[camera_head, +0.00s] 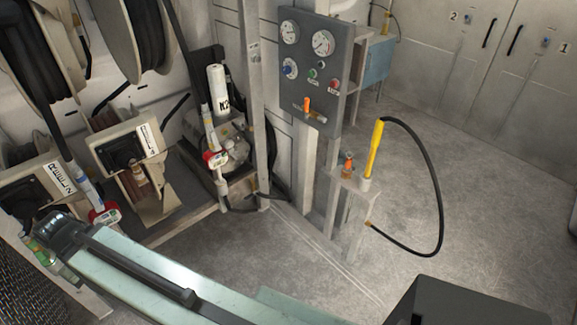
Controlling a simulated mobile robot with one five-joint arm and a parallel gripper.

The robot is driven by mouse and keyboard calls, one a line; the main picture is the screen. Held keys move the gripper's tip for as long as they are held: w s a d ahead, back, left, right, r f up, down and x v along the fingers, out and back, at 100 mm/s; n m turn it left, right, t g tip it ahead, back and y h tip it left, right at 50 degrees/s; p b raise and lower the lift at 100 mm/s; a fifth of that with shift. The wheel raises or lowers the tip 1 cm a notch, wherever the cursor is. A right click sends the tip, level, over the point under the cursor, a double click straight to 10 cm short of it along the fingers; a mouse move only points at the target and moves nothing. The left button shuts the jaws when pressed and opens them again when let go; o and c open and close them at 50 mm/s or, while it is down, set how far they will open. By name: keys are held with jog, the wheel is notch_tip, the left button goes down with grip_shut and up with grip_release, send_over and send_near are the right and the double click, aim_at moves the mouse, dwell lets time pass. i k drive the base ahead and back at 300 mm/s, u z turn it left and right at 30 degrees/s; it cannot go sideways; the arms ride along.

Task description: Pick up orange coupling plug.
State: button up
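A small orange piece (348,163), which looks like the coupling plug, stands upright on top of a narrow grey post stand (345,200) right of centre. Its lower part is too small to make out clearly. A yellow handle (375,148) stands upright beside it on the same stand, apart from it. My gripper is not visible. A pale green link that looks like part of my arm crosses the bottom left, well apart from the stand.
A black hose (438,190) loops from the yellow handle down to the stand's lower side. A grey gauge panel (308,65) with an orange lever (307,106) stands behind. Hose reels (132,150) crowd the left. Floor (470,180) to the right is clear.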

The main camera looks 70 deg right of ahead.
aim_at(347, 166)
jog(key=u, duration=0.35)
jog(key=k, duration=1.55)
jog(key=z, duration=1.2)
jog(key=i, duration=1.7)
